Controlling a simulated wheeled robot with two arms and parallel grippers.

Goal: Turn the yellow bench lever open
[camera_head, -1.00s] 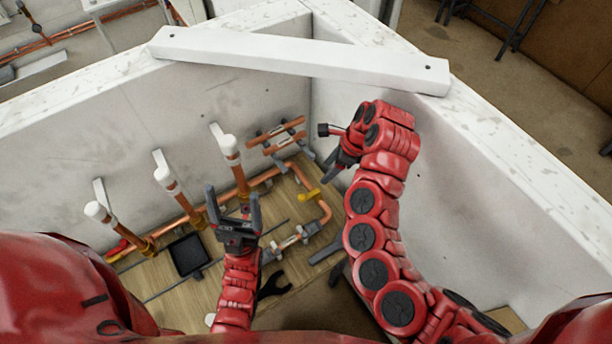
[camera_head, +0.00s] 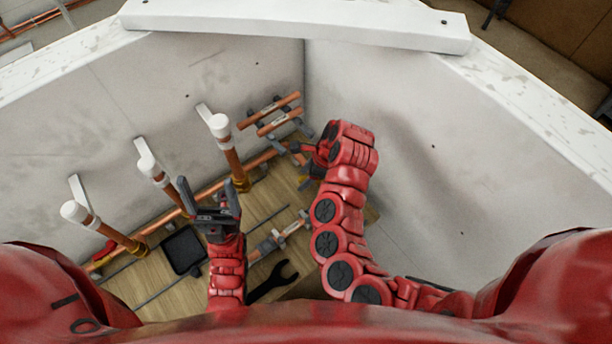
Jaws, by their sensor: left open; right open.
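My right gripper (camera_head: 303,161) is open just above and beside the lever. I cannot tell whether it touches the lever. Its fingers are partly hidden by its own wrist. My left gripper (camera_head: 208,190) is open and empty, pointing up in front of the white-capped pipes, left of the lever.
White-capped copper pipes (camera_head: 228,150) stand along the left wall. A red handle (camera_head: 104,251), a black tray (camera_head: 183,250) and a black wrench (camera_head: 272,281) lie low on the wooden bench (camera_head: 262,203). White walls meet at the corner, with a white beam (camera_head: 300,22) across the top.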

